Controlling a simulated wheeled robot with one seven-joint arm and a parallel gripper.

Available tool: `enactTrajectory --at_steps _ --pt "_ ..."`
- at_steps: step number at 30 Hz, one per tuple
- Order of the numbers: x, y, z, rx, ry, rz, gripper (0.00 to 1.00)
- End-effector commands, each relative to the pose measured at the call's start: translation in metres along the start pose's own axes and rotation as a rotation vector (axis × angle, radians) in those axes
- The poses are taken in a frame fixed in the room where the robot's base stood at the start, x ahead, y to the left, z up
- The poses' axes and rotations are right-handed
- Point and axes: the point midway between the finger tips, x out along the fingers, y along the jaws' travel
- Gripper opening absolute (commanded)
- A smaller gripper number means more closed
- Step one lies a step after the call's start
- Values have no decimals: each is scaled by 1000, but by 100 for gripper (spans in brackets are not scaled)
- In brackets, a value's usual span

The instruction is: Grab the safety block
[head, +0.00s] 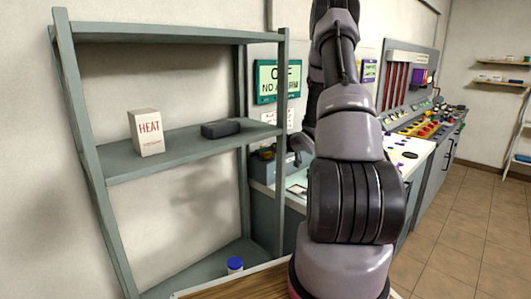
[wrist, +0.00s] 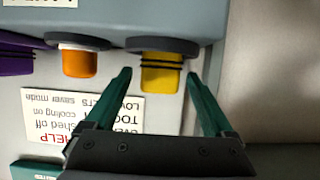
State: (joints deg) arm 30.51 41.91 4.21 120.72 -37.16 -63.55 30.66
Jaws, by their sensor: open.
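In the wrist view, a yellow block with black bands (wrist: 162,72) sits in a dark round collar on a grey panel; it is the likeliest safety block, though no label names it. My gripper (wrist: 159,75) is open and empty, its two green fingers pointing at the panel, one on each side of the yellow block. I cannot tell how deep the fingertips reach or whether they touch it. In the head view my arm hides most of that area, and the yellow block cannot be made out there.
Beside the yellow block are an orange block (wrist: 79,61) and a purple one (wrist: 14,58). A printed label (wrist: 80,115) is upside down nearby. A shelf rack (head: 190,150) at left holds a HEAT box (head: 146,132) and a dark block (head: 221,129). Open floor (head: 450,240) lies right.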

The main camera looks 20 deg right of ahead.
Motion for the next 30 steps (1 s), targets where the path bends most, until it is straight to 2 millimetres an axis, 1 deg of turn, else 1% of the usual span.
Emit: enactTrajectory --at_steps 1,3,6,14,15,17,18,21,30 --pt "9 -1 0 -1 0 -3 88" --pt "19 0 0 -1 0 -2 88" --pt "27 0 0 -1 0 -1 88" --pt "30 1 0 0 0 1 88" --pt "29 1 0 0 0 0 72" --pt "29 1 0 0 1 0 49" --pt "29 1 0 0 1 0 34" --pt "29 1 0 0 0 0 0" --pt "28 1 -2 -1 1 1 0"
